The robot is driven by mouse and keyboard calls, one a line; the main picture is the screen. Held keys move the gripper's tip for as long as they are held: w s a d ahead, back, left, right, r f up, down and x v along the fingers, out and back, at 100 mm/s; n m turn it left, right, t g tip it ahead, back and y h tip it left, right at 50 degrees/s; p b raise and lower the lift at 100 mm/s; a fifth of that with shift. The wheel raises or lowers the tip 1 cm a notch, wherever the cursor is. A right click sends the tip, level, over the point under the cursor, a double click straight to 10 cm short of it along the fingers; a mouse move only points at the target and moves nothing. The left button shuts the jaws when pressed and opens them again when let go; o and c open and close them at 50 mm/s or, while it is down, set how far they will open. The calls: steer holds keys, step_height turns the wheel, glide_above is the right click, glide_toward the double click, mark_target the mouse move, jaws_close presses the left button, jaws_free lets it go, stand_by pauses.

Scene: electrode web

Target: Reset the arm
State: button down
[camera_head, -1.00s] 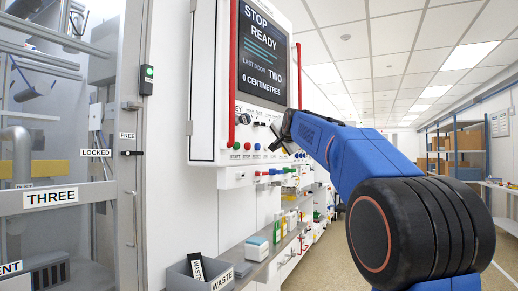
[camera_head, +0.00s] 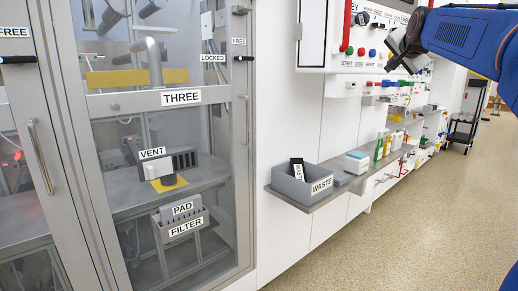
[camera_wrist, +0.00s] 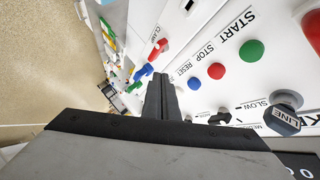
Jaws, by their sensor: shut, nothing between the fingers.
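My blue arm (camera_head: 455,33) reaches in from the right in the head view. My gripper (camera_head: 398,48) is dark, in front of the white control panel (camera_head: 326,58). In the wrist view the black fingers of my gripper (camera_wrist: 160,88) are together with nothing between them. Beside them on the panel are the green START button (camera_wrist: 251,50), the red STOP button (camera_wrist: 216,71) and the blue RESET button (camera_wrist: 194,83). The fingertips appear apart from these buttons, though the exact gap cannot be told.
A knob marked LINE (camera_wrist: 284,118) sticks out near my gripper. Below the panel a shelf (camera_head: 330,192) carries a grey WASTE bin (camera_head: 306,190) and several bottles. Left is a glazed cabinet with door THREE (camera_head: 120,101).

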steer(key=s+a+f+n+g+y, duration=0.1)
steer(key=s+a+f+n, duration=0.1)
steer(key=s+a+f, duration=0.35)
steer(key=s+a+f+n+g, duration=0.2)
steer(key=s+a+f, duration=0.1)
steer(key=s+f, duration=0.55)
steer(key=s+a+f+n+g+y, duration=0.1)
steer(key=s+a+f+n, duration=0.1)
steer(key=s+a+f, duration=0.35)
steer(key=s+a+f+n+g, duration=0.2)
steer(key=s+f+n, duration=0.1)
steer(key=s+f, duration=1)
steer(key=s+a+f+n+g+y, duration=0.1)
steer(key=s+a+f+n+g, duration=0.1)
steer(key=s+f, duration=1.1)
step_height(320, 180, down, 3)
steer(key=shift+s+r+n+g, duration=0.2)
steer(key=shift+n+g, duration=0.3)
steer(key=shift+n, duration=0.4)
